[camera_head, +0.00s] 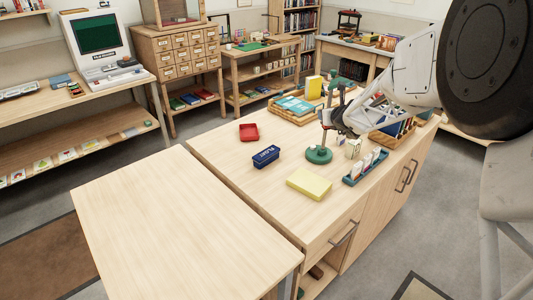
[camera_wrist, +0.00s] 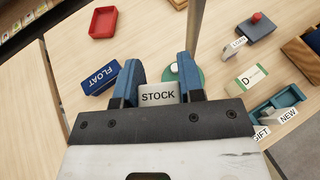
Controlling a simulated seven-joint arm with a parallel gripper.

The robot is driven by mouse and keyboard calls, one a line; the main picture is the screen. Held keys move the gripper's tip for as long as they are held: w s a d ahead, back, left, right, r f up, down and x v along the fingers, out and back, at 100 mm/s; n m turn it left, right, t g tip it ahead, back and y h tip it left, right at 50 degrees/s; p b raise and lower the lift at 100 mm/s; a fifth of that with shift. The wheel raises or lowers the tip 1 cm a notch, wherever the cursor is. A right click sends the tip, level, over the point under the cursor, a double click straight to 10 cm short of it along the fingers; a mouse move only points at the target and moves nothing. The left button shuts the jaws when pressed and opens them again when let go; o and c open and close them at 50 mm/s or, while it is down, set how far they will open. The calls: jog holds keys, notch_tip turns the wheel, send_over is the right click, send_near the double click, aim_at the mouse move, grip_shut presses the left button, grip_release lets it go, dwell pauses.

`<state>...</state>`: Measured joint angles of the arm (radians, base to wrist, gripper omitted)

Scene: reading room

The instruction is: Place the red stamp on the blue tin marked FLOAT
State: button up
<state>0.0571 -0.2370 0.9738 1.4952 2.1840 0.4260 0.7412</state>
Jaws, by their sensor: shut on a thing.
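The blue tin (camera_head: 266,157) stands on the wooden worktop, left of my gripper (camera_head: 327,127). In the wrist view the tin (camera_wrist: 101,76) shows its FLOAT label, just left of the left finger. My gripper (camera_wrist: 160,72) is shut on a small block (camera_wrist: 158,95) with a grey face marked STOCK. I cannot tell whether this block is red; most of it is hidden between the fingers. It is held above the worktop, apart from the tin. A dark block with a red knob (camera_wrist: 258,20), labelled LOAN, is at the upper right of the wrist view.
A round green base (camera_head: 318,155) stands below my gripper, close to it. A red tray (camera_head: 249,132) lies behind the tin and a yellow block (camera_head: 309,184) in front. A green rack (camera_head: 364,168) with cards is at right. The worktop left of the tin is clear.

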jog(key=s+a+f+n+g+y, duration=0.4)
jog(key=s+a+f, duration=0.1)
jog(key=a, duration=0.4)
jog(key=s+a+f+n+g+y, duration=0.4)
jog(key=s+a+f+n, duration=0.1)
jog(key=a, duration=0.5)
jog(key=shift+s+a+f+n, duration=0.15)
jog(key=shift+s+a+n, duration=0.15)
jog(key=shift+s, duration=0.35)
send_over(263, 151)
jog(key=shift+f, duration=0.75)
jog(key=shift+f, duration=1.75)
jog(key=shift+f, duration=0.1)
jog(key=o, duration=0.9)
